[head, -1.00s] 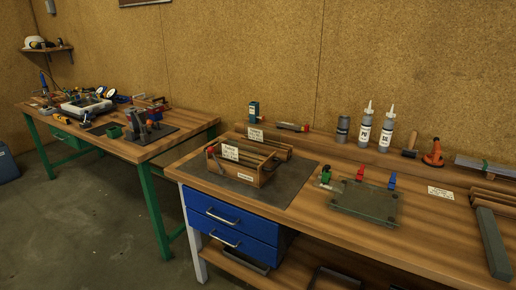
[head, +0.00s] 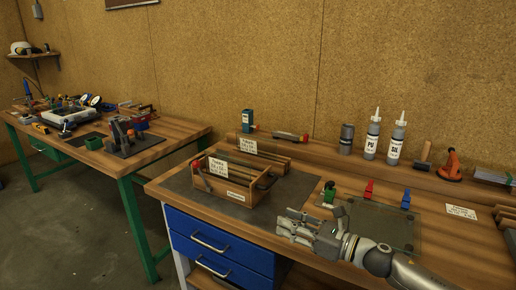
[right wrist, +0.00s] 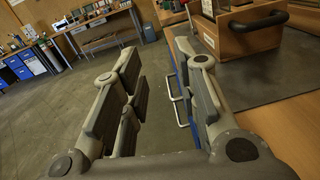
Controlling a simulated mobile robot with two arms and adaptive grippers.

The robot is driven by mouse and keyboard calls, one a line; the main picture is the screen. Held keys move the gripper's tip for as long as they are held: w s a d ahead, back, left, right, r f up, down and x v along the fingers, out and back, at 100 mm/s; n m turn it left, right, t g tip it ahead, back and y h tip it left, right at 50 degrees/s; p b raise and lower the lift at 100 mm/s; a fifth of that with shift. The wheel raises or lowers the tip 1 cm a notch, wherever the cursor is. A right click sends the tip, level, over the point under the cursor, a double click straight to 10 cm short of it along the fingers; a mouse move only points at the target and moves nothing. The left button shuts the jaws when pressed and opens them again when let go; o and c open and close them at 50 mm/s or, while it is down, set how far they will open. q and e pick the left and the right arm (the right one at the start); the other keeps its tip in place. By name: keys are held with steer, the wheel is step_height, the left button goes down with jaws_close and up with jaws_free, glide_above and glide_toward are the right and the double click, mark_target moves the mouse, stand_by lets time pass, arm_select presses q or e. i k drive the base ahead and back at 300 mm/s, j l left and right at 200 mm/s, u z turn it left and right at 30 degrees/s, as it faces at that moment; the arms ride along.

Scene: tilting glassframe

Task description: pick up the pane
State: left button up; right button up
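The pane (head: 395,222) is a see-through greenish glass sheet lying flat on the wooden workbench, right of the dark mat. My right forearm covers its front left part in the head view. A green, a red and a blue clamp-like piece stand along its back edge. My right gripper (head: 290,228) is open and empty over the bench's front area, left of the pane, with its fingers pointing left. In the right wrist view its fingers (right wrist: 155,98) are spread with floor and drawer handles between them. The pane does not show there. My left gripper is not in view.
A wooden tool box (head: 230,182) stands on the dark mat (head: 296,188), close behind my right gripper. Bottles (head: 372,137), a mallet (head: 423,156) and an orange tool (head: 453,168) stand along the back. A blue drawer unit (head: 205,230) is below the bench top.

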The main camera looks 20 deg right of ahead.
mark_target(262, 147)
steer(key=i+l, duration=0.25)
steer(key=i, duration=0.2)
steer(key=i+l, duration=0.25)
steer(key=i, duration=0.2)
steer(key=i+l, duration=0.3)
steer(key=i, duration=0.15)
